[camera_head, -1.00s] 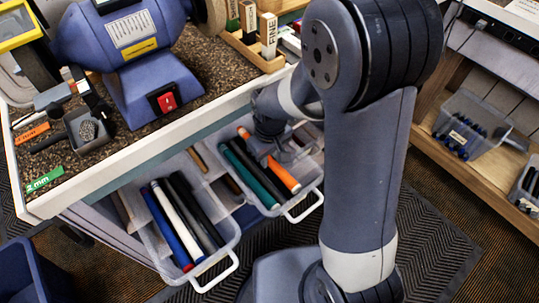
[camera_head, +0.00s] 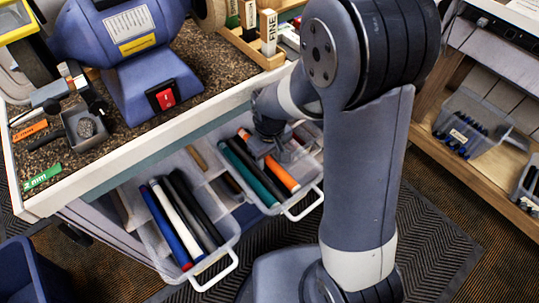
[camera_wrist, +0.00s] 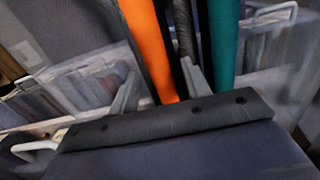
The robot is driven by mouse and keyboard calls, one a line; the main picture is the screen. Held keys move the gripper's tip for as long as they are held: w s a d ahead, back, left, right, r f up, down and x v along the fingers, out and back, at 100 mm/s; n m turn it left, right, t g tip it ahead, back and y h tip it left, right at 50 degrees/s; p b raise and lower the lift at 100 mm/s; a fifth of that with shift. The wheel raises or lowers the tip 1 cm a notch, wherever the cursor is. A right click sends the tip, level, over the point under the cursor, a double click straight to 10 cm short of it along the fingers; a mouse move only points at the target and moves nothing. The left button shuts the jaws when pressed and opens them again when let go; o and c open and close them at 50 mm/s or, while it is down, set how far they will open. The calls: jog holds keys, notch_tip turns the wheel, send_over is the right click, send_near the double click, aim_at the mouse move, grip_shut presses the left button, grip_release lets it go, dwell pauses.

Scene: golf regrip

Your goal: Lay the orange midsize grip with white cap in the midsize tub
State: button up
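The orange grip (camera_head: 284,176) lies in the right-hand clear tub (camera_head: 318,186), beside a teal grip (camera_head: 246,174) and a black grip (camera_head: 259,168). No white cap can be made out on it. My gripper (camera_head: 275,148) is low over this tub and hides part of the orange grip. In the wrist view, my gripper (camera_wrist: 160,88) has its fingers apart, with the orange grip (camera_wrist: 150,45) running between them and the black grip (camera_wrist: 184,30) near the right finger. I cannot read which tub is midsize.
A left-hand tub (camera_head: 226,254) holds blue, white and black grips. Above the tubs is a workbench edge (camera_head: 150,143) with a blue grinder (camera_head: 150,85). A wooden shelf (camera_head: 470,175) with a clear bin (camera_head: 472,125) stands at right. A dark blue bin (camera_head: 25,270) is at lower left.

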jog(key=shift+o, duration=0.2)
notch_tip(320, 180, up, 11)
jog(key=p, duration=0.2)
jog(key=shift+f, duration=0.1)
dwell(0.6)
notch_tip(320, 180, down, 11)
jog(key=shift+b, duration=1.05)
jog(key=shift+r, duration=0.3)
jog(key=shift+f, duration=0.1)
